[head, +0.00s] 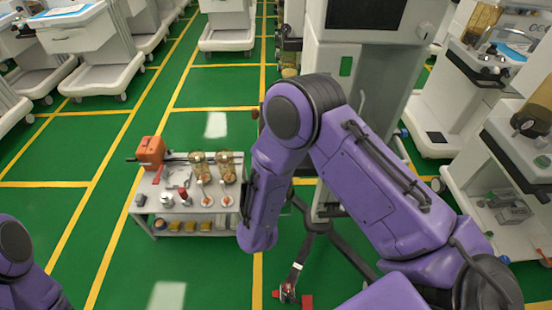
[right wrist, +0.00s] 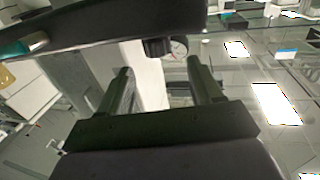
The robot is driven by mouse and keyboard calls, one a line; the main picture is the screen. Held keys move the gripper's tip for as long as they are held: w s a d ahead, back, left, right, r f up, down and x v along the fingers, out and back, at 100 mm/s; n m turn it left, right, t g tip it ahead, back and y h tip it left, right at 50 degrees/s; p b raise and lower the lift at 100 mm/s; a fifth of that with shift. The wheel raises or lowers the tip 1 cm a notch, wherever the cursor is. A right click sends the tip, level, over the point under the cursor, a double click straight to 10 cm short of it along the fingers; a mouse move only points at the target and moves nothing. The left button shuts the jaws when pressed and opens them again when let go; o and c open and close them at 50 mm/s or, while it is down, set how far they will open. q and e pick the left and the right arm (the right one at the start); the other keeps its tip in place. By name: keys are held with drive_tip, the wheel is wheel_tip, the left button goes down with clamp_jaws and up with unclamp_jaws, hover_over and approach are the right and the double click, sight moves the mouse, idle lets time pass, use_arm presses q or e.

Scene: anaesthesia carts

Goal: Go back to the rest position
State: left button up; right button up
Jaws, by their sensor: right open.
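My right arm (head: 365,180) is purple, raised and bent in the middle of the head view. Its gripper does not show clearly there. In the right wrist view my right gripper (right wrist: 163,84) has its two dark fingers apart, with nothing between them. Of my left arm (head: 25,270) only a purple part shows at the lower left corner. My left gripper is out of view.
A low grey table (head: 178,209) holds an orange box (head: 150,152), amber-topped items and small tools. A tall machine with a dark screen (head: 366,14) stands behind my right arm. White carts (head: 504,62) line the right side, others the upper left. Green floor is open at left.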

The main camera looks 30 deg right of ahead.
drive_tip(key=shift+s+a, duration=0.25)
drive_tip(key=shift+s, duration=0.2)
drive_tip(key=s+f+n+g+y, duration=0.1)
drive_tip(key=s+f+y, duration=0.25)
drive_tip(key=f, duration=0.25)
drive_tip(key=s+f+g+y, duration=0.2)
drive_tip(key=f+y, duration=0.2)
drive_tip(key=f, duration=0.1)
drive_tip(key=s+d+f+g, duration=0.2)
drive_tip(key=s+d+f, duration=0.1)
drive_tip(key=s, duration=0.4)
drive_tip(key=s+d+f+g, duration=0.2)
drive_tip(key=s+f+g, duration=0.1)
drive_tip(key=s, duration=0.4)
drive_tip(key=s+d+f+g, duration=0.3)
drive_tip(key=s, duration=0.4)
drive_tip(key=shift+s+d, duration=0.35)
